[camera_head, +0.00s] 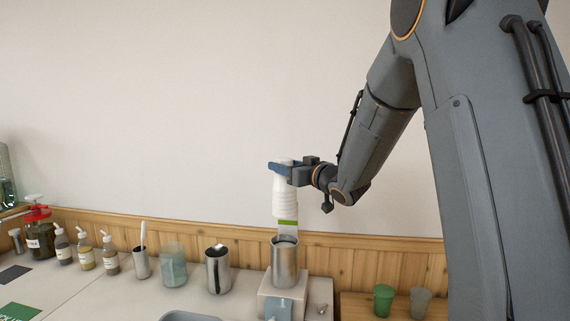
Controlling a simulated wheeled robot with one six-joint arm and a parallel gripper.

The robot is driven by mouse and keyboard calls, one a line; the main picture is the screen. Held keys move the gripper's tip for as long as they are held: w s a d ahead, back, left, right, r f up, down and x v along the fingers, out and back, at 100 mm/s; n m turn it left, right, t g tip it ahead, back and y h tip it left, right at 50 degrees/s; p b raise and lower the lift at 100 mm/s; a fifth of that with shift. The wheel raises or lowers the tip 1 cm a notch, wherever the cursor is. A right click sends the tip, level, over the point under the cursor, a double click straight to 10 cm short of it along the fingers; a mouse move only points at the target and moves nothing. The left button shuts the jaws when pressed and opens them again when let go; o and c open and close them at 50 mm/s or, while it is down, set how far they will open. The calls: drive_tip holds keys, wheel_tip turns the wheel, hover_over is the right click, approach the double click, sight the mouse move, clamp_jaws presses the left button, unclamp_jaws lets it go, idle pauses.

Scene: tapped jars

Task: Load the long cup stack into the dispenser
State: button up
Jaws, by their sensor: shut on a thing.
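A long stack of white cups (286,198) hangs in my gripper (287,168), which is shut on its upper part. The stack is roughly upright. Below it, a steel cylinder (285,263) stands on a white block (270,299); this looks like the dispenser. The stack's lower end is above the cylinder's open top, with a gap. A white and green strip (288,223) shows between them; I cannot tell whether it belongs to the stack or stands behind it.
Left of the dispenser stand a metal cup (218,271), a glassy jar (173,266), a cup with a utensil (141,265), pump bottles (84,249) and a red-lidded jar (40,238). Green (383,300) and grey (420,302) cups stand at right. A wall is behind.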

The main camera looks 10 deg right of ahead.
sight(286, 206)
drive_tip(key=shift+f+b, duration=3.3)
drive_tip(key=shift+f, duration=2)
drive_tip(key=shift+f+b, duration=0.6)
drive_tip(key=shift+f, duration=0.5)
drive_tip(key=o, duration=1.6)
drive_tip(key=shift+o, duration=0.2)
drive_tip(key=shift+s+d, duration=0.1)
drive_tip(key=shift+s, duration=0.05)
drive_tip(key=shift+p+v, duration=1)
drive_tip(key=shift+v, duration=2.85)
